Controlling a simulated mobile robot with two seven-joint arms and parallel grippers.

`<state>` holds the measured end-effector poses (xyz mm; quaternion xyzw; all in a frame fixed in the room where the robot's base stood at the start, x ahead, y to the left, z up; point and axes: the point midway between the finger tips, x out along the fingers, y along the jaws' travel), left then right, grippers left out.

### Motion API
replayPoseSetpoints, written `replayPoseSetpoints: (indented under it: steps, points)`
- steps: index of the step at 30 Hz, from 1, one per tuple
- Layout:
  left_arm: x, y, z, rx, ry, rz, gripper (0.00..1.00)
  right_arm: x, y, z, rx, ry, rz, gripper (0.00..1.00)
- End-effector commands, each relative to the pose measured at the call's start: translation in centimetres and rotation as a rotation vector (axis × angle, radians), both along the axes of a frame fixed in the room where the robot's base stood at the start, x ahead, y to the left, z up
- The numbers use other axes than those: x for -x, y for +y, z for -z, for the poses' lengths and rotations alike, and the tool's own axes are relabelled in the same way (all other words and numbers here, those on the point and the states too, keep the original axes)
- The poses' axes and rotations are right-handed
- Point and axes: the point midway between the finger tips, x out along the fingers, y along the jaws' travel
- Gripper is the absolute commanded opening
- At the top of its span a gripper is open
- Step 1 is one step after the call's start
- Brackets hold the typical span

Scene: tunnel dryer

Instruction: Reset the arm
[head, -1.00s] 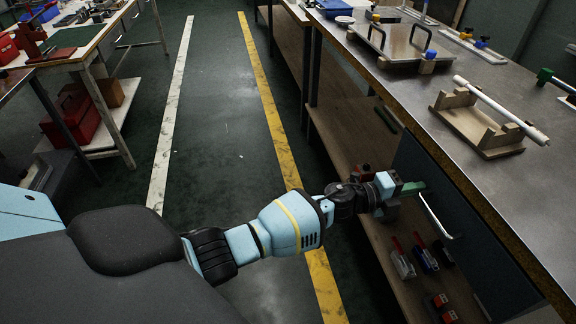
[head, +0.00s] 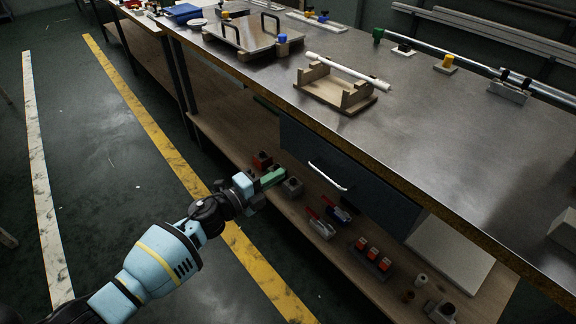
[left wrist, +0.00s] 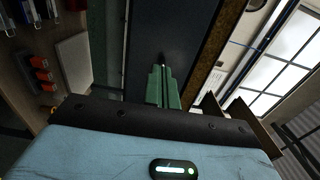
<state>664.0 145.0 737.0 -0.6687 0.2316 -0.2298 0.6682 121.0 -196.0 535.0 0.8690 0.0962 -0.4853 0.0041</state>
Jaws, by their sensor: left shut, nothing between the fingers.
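My left gripper (head: 272,177) has green fingers and sits in front of the workbench, beside the lower shelf and left of the drawer. Its fingers are shut and hold nothing. In the left wrist view the closed green fingers (left wrist: 163,88) point toward the dark blue drawer front (left wrist: 160,35). In the head view the drawer front (head: 375,195) looks shut, with a white bar handle (head: 327,175) apart from the fingers. My right gripper is not in view.
The metal benchtop (head: 440,130) carries a wooden cradle (head: 335,97) with a white rod, and a plate with handles (head: 240,37). The lower shelf (head: 235,140) holds red-handled tools (head: 318,226) and red blocks (head: 372,256). The floor aisle on the left is clear.

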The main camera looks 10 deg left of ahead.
Motion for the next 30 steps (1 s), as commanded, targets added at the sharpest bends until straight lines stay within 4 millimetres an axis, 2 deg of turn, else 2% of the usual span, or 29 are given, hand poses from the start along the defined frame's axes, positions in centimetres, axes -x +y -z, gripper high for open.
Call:
replayPoseSetpoints:
  steps: [3,9,23,26,30]
  points:
    - [1.7,1.3,0.1,-0.003,0.001,0.001,0.00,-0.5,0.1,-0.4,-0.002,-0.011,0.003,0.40]
    - [3.1,2.4,0.1,-0.001,0.001,0.000,0.00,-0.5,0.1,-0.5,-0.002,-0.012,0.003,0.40]
    - [3.6,2.6,0.4,0.007,0.009,-0.003,0.00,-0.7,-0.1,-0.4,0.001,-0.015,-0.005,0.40]
    - [4.9,2.3,1.6,0.051,0.051,-0.022,0.00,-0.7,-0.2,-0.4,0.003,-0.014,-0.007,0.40]
    - [8.8,1.9,5.2,0.190,0.185,-0.094,0.00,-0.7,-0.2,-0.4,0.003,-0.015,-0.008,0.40]
